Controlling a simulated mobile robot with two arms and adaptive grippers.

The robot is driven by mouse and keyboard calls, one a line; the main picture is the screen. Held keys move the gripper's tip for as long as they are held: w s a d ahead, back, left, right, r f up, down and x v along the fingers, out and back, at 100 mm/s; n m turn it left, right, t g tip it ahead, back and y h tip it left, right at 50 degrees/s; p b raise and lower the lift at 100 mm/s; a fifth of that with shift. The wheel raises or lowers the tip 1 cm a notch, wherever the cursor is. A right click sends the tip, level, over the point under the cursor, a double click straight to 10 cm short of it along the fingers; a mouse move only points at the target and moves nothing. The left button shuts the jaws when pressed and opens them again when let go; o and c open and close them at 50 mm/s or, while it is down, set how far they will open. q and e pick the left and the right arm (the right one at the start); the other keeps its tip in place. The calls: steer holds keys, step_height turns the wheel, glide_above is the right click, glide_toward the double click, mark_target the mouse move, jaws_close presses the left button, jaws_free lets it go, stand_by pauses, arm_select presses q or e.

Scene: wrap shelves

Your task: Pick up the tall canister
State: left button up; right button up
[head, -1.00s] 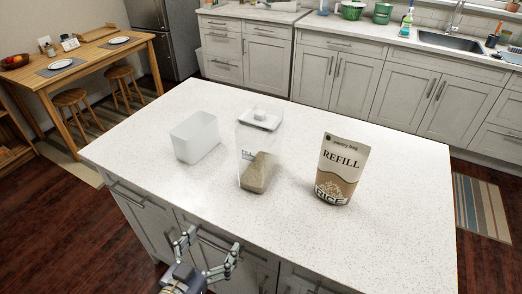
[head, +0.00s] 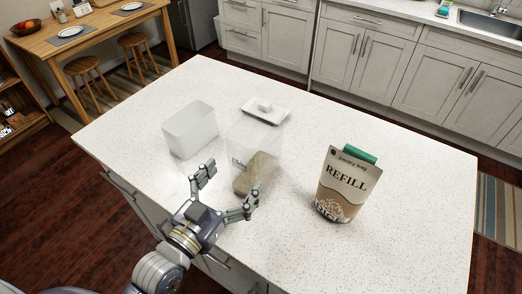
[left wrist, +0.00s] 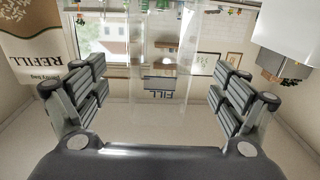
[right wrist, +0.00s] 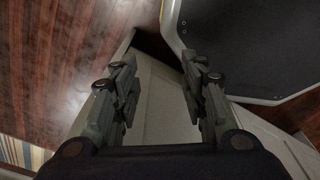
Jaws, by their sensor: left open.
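The tall clear canister (head: 262,147) stands upright on the white island counter, with brown grain in its bottom and a label on its front. A white lid with a knob (head: 265,108) shows at its far top edge; I cannot tell whether it rests on the canister or behind it. My left gripper (head: 230,184) is open in front of the canister, low by its near side, with its fingers spread. In the left wrist view the picture is upside down and the clear canister (left wrist: 163,60) shows between the fingers. My right gripper (right wrist: 160,85) is open and empty, away from the counter.
An open white bin (head: 190,132) stands left of the canister, close to my left gripper. A refill bag of rice (head: 345,185) with a green top stands to the right. The counter (head: 420,190) is bare at the far right.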

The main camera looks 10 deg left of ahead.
mark_target(240, 170)
arm_select(q)
steer(key=x, duration=0.3)
steer(key=shift+r+p, duration=0.15)
steer(key=shift+p, duration=0.25)
steer(key=shift+w+d, duration=0.1)
steer(key=shift+w, duration=0.2)
steer(key=shift+w+d, duration=0.1)
steer(key=shift+w, duration=0.1)
steer(key=p+x, duration=0.2)
steer(key=x, duration=0.3)
arm_select(e)
steer(key=r, duration=0.3)
steer(key=shift+s+a, duration=0.1)
steer(key=shift+s, duration=0.3)
arm_select(q)
steer(key=shift+s, duration=0.1)
steer(key=shift+c, duration=1.1)
steer(key=c, duration=1.3)
steer(key=shift+r, duration=0.1)
arm_select(e)
steer(key=shift+s, duration=0.15)
